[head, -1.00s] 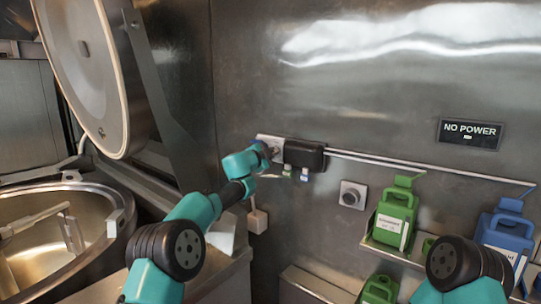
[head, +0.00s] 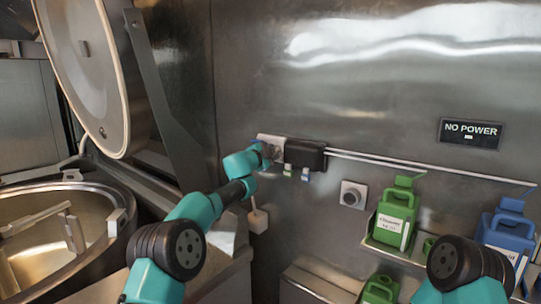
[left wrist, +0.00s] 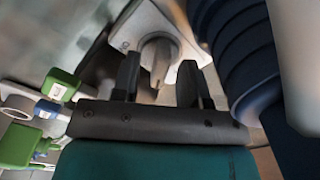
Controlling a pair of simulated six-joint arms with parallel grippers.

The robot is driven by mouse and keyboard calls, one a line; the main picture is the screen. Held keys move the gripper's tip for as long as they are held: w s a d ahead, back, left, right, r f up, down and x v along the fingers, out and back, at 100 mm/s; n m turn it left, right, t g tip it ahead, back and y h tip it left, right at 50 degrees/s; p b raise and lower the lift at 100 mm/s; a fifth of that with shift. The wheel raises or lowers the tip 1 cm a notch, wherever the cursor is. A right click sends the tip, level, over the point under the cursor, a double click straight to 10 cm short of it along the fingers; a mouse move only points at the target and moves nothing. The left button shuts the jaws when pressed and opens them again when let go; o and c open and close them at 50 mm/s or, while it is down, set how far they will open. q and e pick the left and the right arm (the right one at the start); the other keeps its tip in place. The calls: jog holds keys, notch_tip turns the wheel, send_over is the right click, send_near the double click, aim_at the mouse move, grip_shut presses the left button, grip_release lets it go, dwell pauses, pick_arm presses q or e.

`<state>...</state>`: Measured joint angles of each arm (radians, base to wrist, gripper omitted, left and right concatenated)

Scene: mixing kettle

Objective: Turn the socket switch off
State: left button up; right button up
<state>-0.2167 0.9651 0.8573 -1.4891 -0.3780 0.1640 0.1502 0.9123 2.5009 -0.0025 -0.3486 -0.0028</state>
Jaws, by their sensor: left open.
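The socket switch is a grey rotary knob (left wrist: 157,58) on a pale plate (left wrist: 160,18) in the left wrist view. In the head view the pale plate (head: 270,140) is on the steel wall beside a black box, and my gripper partly covers it. My left gripper (left wrist: 158,80) is at the knob, its two dark fingers apart with one on each side of it. I cannot tell whether they touch it. In the head view the left gripper (head: 271,153) is small and its fingers are hard to make out. My right gripper is out of view.
The black box (head: 305,154) joins a rail along the wall. A "NO POWER" sign (head: 469,134) hangs right. The kettle (head: 60,235) stands left with its lid raised.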

pick_arm(q)
jog(key=shift+s, duration=0.1)
jog(key=v, duration=1.7)
jog(key=shift+a, duration=0.15)
